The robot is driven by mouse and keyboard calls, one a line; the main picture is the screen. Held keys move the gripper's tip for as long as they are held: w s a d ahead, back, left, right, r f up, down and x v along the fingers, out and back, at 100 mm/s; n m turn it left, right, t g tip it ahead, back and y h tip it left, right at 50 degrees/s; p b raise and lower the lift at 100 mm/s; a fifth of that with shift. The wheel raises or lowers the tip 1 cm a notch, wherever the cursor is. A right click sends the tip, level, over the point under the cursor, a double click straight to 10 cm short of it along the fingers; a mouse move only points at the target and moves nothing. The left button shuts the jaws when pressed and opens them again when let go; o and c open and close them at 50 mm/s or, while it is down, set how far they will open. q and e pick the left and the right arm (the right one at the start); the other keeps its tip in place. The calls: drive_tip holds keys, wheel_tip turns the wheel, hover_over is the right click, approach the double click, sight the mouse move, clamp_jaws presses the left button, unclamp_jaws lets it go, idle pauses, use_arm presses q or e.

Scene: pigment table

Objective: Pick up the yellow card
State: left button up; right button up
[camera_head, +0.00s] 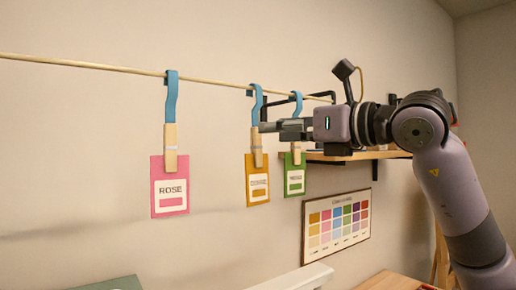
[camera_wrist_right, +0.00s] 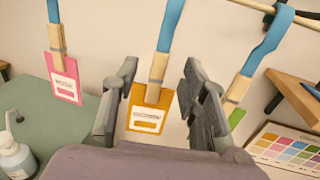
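The yellow card (camera_head: 257,192) hangs from a rod by a wooden clothespin (camera_head: 256,150) and a blue strap, between a pink card and a green card. It also shows in the right wrist view (camera_wrist_right: 146,120), below its clothespin (camera_wrist_right: 156,80). My right gripper (camera_head: 265,118) is at the height of the clothespin's top and the strap, above the card. In the wrist view its two fingers (camera_wrist_right: 160,65) are spread wide, one on each side of the yellow card's clip, with nothing held. My left gripper is not in view.
The pink card (camera_head: 170,188) hangs to the left and the green card (camera_head: 294,178) close on the right. The rod (camera_head: 110,69) runs above. A wooden shelf (camera_head: 370,154) and a colour chart (camera_head: 336,224) are on the wall. A bottle (camera_wrist_right: 15,157) stands lower left.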

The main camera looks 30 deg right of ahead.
sight(259, 139)
drive_tip(key=p+x, duration=0.3)
drive_tip(key=x, duration=0.3)
drive_tip(key=shift+w+d+f, duration=0.1)
drive_tip(key=shift+f, duration=0.05)
drive_tip(key=shift+c, duration=0.8)
clamp_jaws()
